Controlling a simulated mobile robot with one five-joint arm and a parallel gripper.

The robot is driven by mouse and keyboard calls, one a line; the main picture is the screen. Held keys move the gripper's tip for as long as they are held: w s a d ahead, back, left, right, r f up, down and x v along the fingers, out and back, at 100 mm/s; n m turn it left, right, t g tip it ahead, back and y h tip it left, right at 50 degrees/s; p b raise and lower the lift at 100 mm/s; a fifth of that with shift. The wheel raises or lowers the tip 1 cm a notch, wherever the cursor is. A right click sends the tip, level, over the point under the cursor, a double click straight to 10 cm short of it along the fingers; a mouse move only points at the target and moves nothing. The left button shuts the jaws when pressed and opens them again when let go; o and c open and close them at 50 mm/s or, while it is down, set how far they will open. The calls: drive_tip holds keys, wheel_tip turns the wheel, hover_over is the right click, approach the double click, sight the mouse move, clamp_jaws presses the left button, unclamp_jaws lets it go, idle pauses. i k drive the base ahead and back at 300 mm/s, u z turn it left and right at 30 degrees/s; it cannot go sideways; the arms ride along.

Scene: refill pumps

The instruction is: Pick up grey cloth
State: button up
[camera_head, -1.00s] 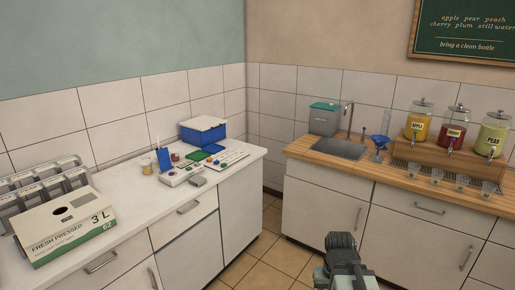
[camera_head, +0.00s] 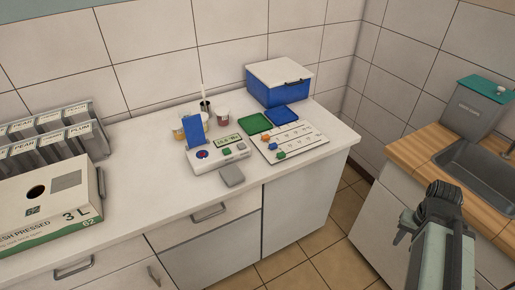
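A small grey folded square (camera_head: 231,175), which looks like the grey cloth, lies on the white counter near its front edge. It sits just in front of a white device with a small display (camera_head: 219,154). My gripper (camera_head: 441,203) shows at the lower right, in front of the wooden counter and well to the right of the cloth, apart from it. Its fingertips are not clear from this angle, so I cannot tell whether it is open or shut.
A blue box with a white lid (camera_head: 279,84) stands behind a board with coloured pieces (camera_head: 291,142). Small cups (camera_head: 223,116) stand behind the device. A carton (camera_head: 50,210) is at left. A sink (camera_head: 478,172) and a grey bin (camera_head: 479,106) are at right. Floor shows between the counters.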

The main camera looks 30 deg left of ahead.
sight(231, 175)
drive_tip(key=z, duration=0.1)
drive_tip(key=i, duration=1)
drive_tip(key=u, duration=5.25)
